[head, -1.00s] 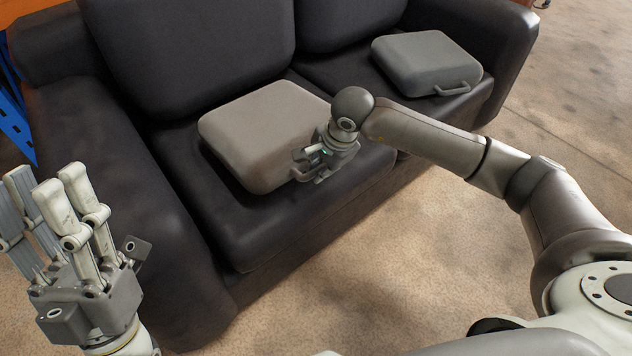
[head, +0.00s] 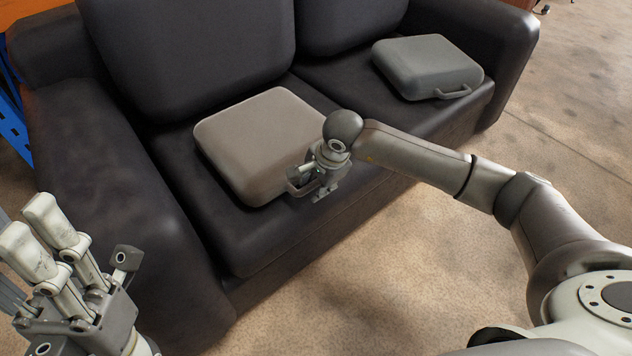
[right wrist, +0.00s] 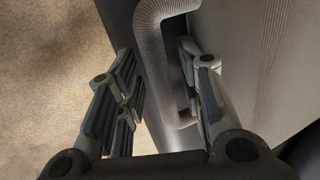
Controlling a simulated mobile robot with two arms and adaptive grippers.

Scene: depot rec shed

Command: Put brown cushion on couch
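The brown cushion (head: 255,140), a beige-brown case-like pad with a side handle, lies on the left seat of the dark couch (head: 190,190). My right gripper (head: 318,182) is at the handle on its front right side. In the right wrist view the cushion's body (right wrist: 245,60) fills the right. The gripper's fingers (right wrist: 158,85) stand apart on either side of the handle bar (right wrist: 158,50), one of them inside the loop, with a gap visible on the outer side. My left gripper (head: 25,228) is open and empty at the lower left, partly cut off by the frame edge.
A grey cushion (head: 428,66) with a handle lies on the couch's right seat. The couch's left armrest (head: 105,210) is close to my left gripper. A blue and orange rack (head: 14,125) stands at the far left. The floor (head: 390,270) in front is clear.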

